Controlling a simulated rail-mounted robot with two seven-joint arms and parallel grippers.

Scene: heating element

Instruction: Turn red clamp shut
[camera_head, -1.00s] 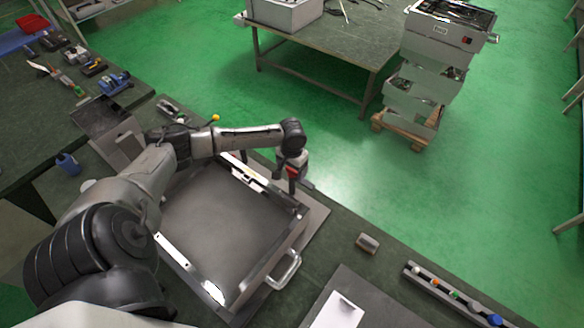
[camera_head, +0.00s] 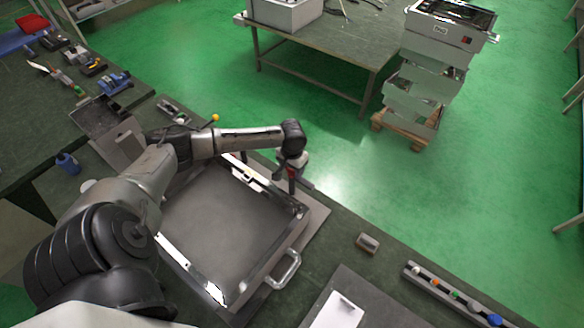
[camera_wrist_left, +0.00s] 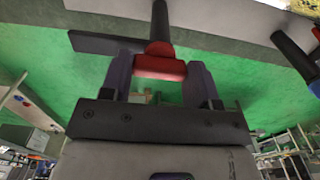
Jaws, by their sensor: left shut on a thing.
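The red clamp (camera_wrist_left: 160,68) shows in the left wrist view as a red block with a black rod above it. My left gripper (camera_wrist_left: 159,72) is shut on the red block, one finger on each side. In the head view my left gripper (camera_head: 291,178) is at the far right corner of the metal frame (camera_head: 262,184), and only a little red shows there. The clamp's far end and its contact with the frame are mostly hidden. My right gripper is not in view.
A second black-handled part (camera_wrist_left: 294,54) is close on the right in the left wrist view. A metal handle (camera_head: 286,270) sticks out from the frame's near right side. A small block (camera_head: 367,243) and a strip of coloured knobs (camera_head: 452,292) lie on the bench to the right.

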